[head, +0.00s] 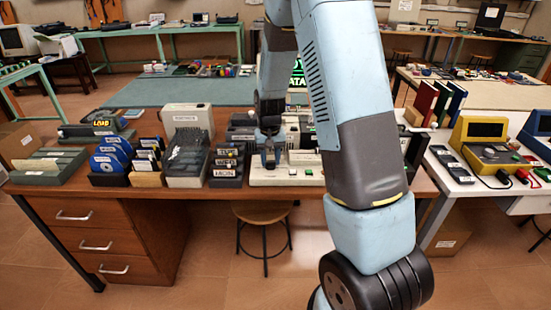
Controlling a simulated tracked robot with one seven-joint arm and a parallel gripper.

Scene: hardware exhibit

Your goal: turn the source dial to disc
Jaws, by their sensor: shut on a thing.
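A low cream-coloured box (287,177) with small buttons stands at the front edge of the wooden desk. My gripper (268,163) points down at the left part of its top. The fingers are close together, shut on what seems to be the source dial. The dial itself is hidden behind the fingers, so its pointer and the disc mark cannot be read. A dark screen with green letters (297,80) stands behind and is partly covered by my arm.
Black label blocks (226,163) stand close left of the box. Disk boxes (110,160) and a cream drive unit (187,118) are farther left. Dark devices (243,128) stand behind my gripper. A white table (490,190) with yellow units is at right. A stool (263,213) is below.

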